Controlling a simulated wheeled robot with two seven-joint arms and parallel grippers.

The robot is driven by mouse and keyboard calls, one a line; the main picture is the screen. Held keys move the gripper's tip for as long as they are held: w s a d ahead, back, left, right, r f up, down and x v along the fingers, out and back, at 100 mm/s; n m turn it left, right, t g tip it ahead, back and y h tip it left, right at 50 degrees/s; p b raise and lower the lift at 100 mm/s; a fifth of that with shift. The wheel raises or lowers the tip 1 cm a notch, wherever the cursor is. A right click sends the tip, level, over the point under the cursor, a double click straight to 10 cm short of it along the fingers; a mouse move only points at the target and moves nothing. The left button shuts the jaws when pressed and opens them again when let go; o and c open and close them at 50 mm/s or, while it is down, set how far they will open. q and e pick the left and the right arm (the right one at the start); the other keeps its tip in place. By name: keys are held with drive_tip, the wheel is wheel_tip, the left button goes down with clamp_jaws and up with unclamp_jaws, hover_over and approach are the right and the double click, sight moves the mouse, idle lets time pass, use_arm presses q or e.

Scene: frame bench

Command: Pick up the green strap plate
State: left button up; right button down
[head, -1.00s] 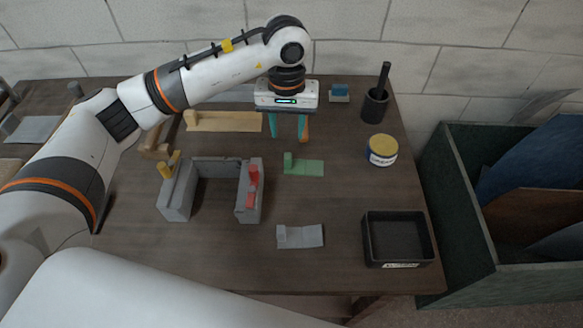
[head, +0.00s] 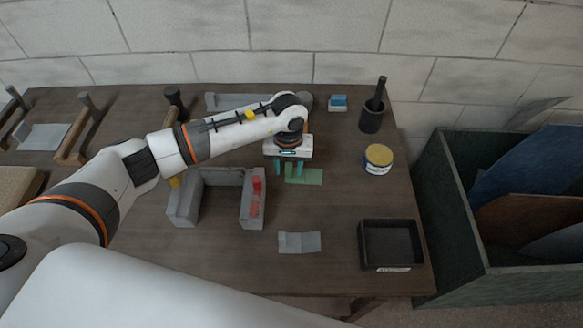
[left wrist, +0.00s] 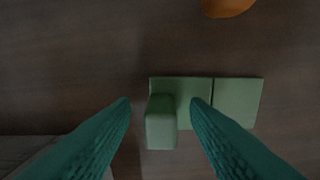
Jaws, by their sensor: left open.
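The green strap plate (head: 308,176) lies on the bench, partly hidden behind my left gripper in the head view. In the left wrist view it shows as a flat green plate (left wrist: 236,100) with a seam and a raised block (left wrist: 161,125) at its left end. My left gripper (head: 290,168) is open over the plate's left end, pointing down. In the wrist view its two teal fingers (left wrist: 160,104) stand on either side of the raised block, with visible gaps to it. Whether the fingertips are level with the block is unclear. My right gripper is not in view.
A grey U-shaped frame (head: 183,208) with a red part (head: 257,188) stands left of the plate. A grey plate (head: 300,242) and black tray (head: 366,246) lie nearer. A tin (head: 378,160) stands right. An orange thing (left wrist: 229,6) lies close to the plate.

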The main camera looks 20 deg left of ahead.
use_arm(q)
clamp_jaws()
drive_tip(key=shift+r, duration=0.1)
